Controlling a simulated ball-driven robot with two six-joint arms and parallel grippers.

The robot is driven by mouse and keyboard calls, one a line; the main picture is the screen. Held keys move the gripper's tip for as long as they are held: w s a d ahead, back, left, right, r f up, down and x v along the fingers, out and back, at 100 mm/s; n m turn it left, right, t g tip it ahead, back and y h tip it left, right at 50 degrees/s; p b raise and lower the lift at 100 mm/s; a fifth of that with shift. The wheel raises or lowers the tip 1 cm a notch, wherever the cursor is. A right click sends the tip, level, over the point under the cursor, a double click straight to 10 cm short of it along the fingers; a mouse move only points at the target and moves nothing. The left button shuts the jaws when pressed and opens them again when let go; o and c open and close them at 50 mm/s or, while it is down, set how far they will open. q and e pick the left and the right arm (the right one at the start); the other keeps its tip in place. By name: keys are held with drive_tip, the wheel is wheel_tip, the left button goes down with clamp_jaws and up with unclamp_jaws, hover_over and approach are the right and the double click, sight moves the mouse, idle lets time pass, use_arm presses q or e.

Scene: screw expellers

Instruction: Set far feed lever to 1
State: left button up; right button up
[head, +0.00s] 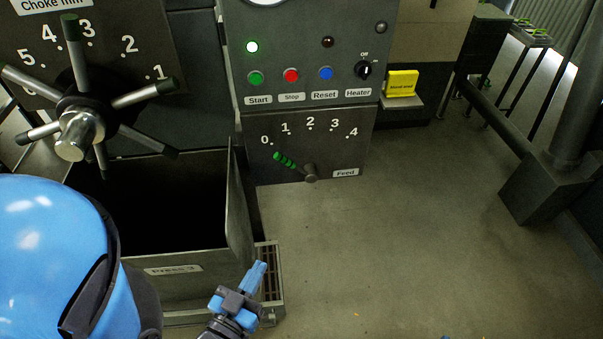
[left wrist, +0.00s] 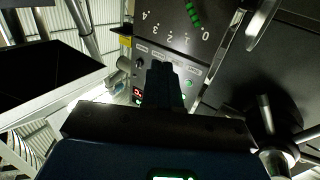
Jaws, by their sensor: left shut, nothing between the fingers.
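The feed lever (head: 285,160) has a ribbed green grip and a grey pivot on the dark Feed panel (head: 340,150). It leans left, its tip just below the 0 mark and away from the 1 mark (head: 285,128). In the left wrist view the green lever grip (left wrist: 193,13) shows at the top, beside the upside-down numbers. My left gripper (head: 258,274) is shut and empty, below the lever in the head view and apart from it. Its fingers (left wrist: 172,82) also show in the left wrist view.
A spoked choke handwheel (head: 80,130) juts out at upper left. Buttons and a Heater knob (head: 364,69) sit above.

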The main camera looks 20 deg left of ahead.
use_arm(q)
drive_tip(key=shift+o, duration=2.2)
drive_tip(key=shift+w, duration=0.3)
drive_tip(key=o, duration=0.4)
drive_tip(key=shift+t, duration=0.9)
drive_tip(key=w, duration=0.2)
drive_tip(key=w+r+b, duration=0.1)
drive_tip(key=w, duration=0.2)
drive_tip(key=shift+w+a+r, duration=0.15)
drive_tip(key=shift+w+a, duration=0.05)
drive_tip(key=shift+w, duration=0.05)
drive_tip(key=m+g+y+b, duration=0.2)
drive_tip(key=m+y, duration=0.3)
drive_tip(key=m, duration=1.9)
approach(284, 160)
drive_tip(key=x, duration=0.3)
drive_tip(key=p+x, duration=0.1)
drive_tip(key=x, duration=0.3)
drive_tip(key=f+x, duration=0.1)
drive_tip(key=x, duration=0.2)
drive_tip(key=shift+w+a, duration=0.25)
drive_tip(key=shift+w, duration=0.1)
clamp_jaws()
